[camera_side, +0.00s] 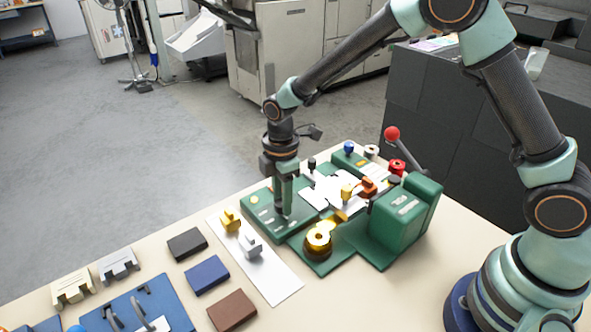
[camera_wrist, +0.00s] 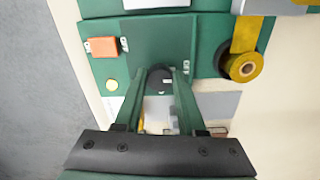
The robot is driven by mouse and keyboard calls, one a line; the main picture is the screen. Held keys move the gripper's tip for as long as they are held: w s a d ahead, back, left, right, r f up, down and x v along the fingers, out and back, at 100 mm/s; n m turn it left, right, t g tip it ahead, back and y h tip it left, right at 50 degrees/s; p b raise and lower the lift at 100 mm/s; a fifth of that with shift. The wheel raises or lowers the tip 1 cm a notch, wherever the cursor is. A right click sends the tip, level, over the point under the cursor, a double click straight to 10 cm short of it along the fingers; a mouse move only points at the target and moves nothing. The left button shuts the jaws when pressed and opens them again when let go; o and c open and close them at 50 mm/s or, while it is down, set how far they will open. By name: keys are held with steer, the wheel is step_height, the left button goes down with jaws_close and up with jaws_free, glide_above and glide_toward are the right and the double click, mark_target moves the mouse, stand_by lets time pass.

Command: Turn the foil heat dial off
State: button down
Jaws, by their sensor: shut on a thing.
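The foil heat dial (camera_wrist: 158,75) is a dark round knob on the green machine's panel (camera_wrist: 150,45). In the wrist view it sits between the tips of my two green fingers. My gripper (camera_wrist: 160,85) is shut on it. A small pale mark shows on the dial, but I cannot read its setting. In the side view my gripper (camera_side: 284,213) points straight down onto the left part of the green machine, and the dial is hidden there.
An orange rocker (camera_wrist: 103,47) and a round yellow light (camera_wrist: 111,85) are left of the dial. A gold foil roll (camera_side: 319,238) stands right of my gripper. A red-knobbed lever (camera_side: 392,133) rises behind. Colored blocks lie on the table's left.

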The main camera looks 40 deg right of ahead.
steer(key=shift+a, duration=0.15)
steer(key=c, duration=0.5)
jaws_free()
steer(key=shift+r, duration=0.15)
step_height(320, 180, up, 12)
steer(key=shift+s, duration=0.1)
